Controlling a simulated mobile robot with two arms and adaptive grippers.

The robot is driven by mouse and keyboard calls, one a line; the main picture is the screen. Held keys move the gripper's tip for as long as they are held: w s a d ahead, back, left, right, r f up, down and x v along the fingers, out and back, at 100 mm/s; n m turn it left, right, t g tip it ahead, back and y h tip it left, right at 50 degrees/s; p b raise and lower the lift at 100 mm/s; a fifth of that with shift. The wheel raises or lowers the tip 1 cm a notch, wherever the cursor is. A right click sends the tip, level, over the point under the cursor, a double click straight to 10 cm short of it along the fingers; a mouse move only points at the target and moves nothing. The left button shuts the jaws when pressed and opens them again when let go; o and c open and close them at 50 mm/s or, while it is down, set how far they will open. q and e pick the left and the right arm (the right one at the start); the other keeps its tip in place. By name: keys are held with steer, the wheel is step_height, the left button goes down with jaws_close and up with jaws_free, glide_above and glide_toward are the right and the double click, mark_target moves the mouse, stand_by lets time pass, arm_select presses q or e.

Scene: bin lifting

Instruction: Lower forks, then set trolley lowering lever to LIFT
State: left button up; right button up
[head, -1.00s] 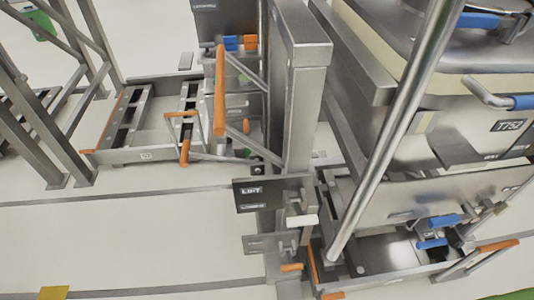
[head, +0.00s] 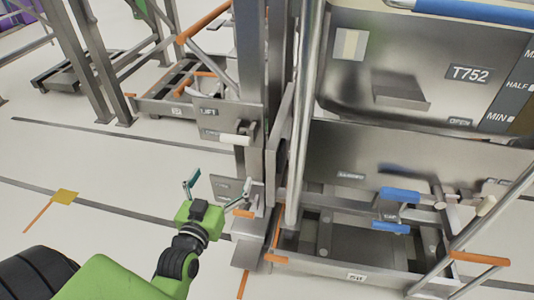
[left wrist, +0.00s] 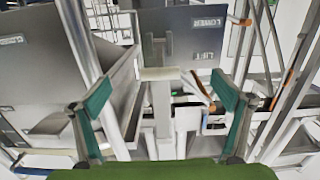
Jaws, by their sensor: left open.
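The trolley lowering lever has a white handle (head: 236,139) and sticks out beside a grey plate marked LIFT (head: 208,112) on the steel post (head: 250,80). In the left wrist view, the plate (left wrist: 208,38) reads LOWER and LIFT, and a pale handle (left wrist: 160,73) lies across the middle, between and beyond my fingers. My left gripper (head: 218,186) is open and empty, in front of and below the lever, apart from it. Its teal fingers (left wrist: 163,100) are spread wide in the wrist view. I cannot make out the forks clearly. My right gripper is not in view.
A steel bin marked T752 (head: 385,50) stands at the right above a low trolley frame (head: 340,262) with blue handles (head: 400,195) and orange handles (head: 480,259). Another low frame (head: 155,106) stands behind left.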

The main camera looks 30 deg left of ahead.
mark_target(237, 139)
arm_select(q)
steer(key=shift+t, duration=0.4)
steer(key=r+x, duration=0.1)
steer(key=x, duration=0.3)
steer(key=r+b+x, duration=0.1)
steer(key=x, duration=0.3)
steer(key=r+x, duration=0.1)
steer(key=x, duration=0.3)
steer(key=shift+w, duration=0.15)
steer(key=shift+w+a+b, duration=0.1)
steer(key=shift+w+b, duration=0.2)
steer(key=shift+w, duration=0.3)
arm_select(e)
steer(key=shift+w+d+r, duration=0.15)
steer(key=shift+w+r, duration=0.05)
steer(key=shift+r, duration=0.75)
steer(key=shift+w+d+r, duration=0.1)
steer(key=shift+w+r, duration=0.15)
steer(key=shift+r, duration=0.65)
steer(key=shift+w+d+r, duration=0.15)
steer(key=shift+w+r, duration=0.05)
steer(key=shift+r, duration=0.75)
arm_select(q)
steer(key=c, duration=1.6)
